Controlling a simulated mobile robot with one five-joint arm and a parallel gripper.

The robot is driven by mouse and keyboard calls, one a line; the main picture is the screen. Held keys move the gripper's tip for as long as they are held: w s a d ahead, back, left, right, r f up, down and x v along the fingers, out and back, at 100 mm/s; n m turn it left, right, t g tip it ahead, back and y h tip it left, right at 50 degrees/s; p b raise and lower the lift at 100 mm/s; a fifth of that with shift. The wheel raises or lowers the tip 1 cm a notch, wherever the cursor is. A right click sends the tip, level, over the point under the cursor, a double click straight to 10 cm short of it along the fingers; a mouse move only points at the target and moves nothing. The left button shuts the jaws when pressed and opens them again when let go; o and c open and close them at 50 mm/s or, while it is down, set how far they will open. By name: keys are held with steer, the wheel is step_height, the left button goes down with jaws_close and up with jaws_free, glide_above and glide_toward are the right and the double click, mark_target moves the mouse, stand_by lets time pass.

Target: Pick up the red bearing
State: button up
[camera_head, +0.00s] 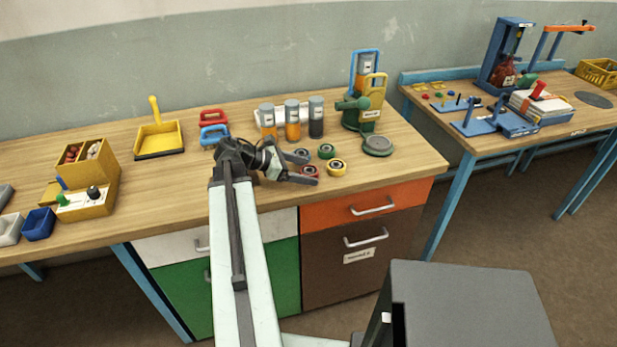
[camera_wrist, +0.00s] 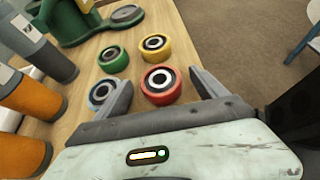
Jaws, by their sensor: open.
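The red bearing (camera_wrist: 160,84) lies flat on the wooden workbench, between the two open fingers of my gripper (camera_wrist: 163,90) in the wrist view. In the head view the red bearing (camera_head: 310,171) is partly covered by a finger of my gripper (camera_head: 310,168). The jaws are apart and I cannot tell whether either finger touches the red bearing. A blue-grey bearing (camera_wrist: 101,93) sits by the left finger, which hides part of it. A green bearing (camera_wrist: 113,60) and a yellow bearing (camera_wrist: 155,46) lie just beyond the red one.
Orange and grey cylinders (camera_head: 292,120) stand behind the bearings. A green device with a round plate (camera_head: 378,146) stands to their right. The bench's front edge is close to my gripper. Another bench (camera_head: 590,113) stands at the right.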

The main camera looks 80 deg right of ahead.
jaws_close()
